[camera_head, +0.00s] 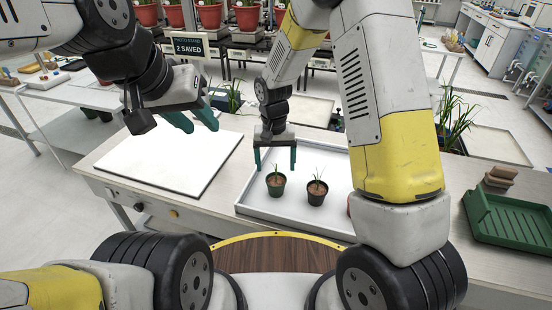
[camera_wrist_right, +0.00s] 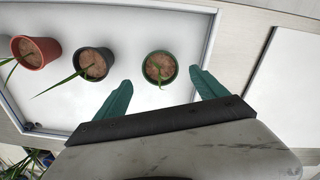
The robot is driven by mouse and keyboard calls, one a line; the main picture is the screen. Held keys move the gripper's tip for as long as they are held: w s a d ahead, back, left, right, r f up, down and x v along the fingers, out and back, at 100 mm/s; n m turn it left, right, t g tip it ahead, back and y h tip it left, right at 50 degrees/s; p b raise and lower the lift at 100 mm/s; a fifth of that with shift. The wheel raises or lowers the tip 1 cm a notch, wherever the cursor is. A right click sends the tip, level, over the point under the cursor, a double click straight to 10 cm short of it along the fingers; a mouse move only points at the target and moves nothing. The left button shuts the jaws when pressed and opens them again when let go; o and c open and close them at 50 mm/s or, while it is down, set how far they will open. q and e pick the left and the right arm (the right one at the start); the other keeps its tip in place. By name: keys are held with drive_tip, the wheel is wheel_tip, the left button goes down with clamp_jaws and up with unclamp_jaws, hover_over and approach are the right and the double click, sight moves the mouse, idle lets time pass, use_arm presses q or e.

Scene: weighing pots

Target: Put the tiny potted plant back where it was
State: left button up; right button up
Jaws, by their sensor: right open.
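Small potted plants stand upright in a shallow white tray (camera_head: 240,207). A dark green pot (camera_head: 276,184) with a small sprout is leftmost in the head view, beside a black pot (camera_head: 317,193) with a sprout. A red-brown pot (camera_wrist_right: 36,52) shows in the right wrist view; my right arm mostly hides it in the head view. My right gripper (camera_head: 275,160) is open and empty, just behind and above the green pot. In the wrist view its fingers (camera_wrist_right: 163,94) are apart, with the green pot (camera_wrist_right: 159,67) ahead between them. My left gripper (camera_head: 196,119) is open and empty over the white panel.
A bare white panel (camera_head: 165,160) lies left of the tray on the table. A green crate (camera_head: 510,218) stands at the right, with brown blocks (camera_head: 500,178) behind it. A sign reading "2 SAVED" (camera_head: 188,47) and a row of larger red pots (camera_head: 210,15) are at the back.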

wheel_tip(320, 180, up, 5)
drive_tip(key=shift+f, duration=0.15)
drive_tip(key=s+d+r+t+y, duration=0.1)
drive_tip(key=s+d+r+t, duration=0.2)
drive_tip(key=s+d+r, duration=0.4)
drive_tip(key=s+d+r+t+y, duration=0.1)
drive_tip(key=s+d+r+t, duration=0.2)
drive_tip(key=s+d+r, duration=0.4)
drive_tip(key=s+r, duration=0.5)
drive_tip(key=r, duration=0.3)
drive_tip(key=shift+s+d+n, duration=0.2)
drive_tip(key=shift+s+n, duration=0.1)
drive_tip(key=shift+r, duration=0.1)
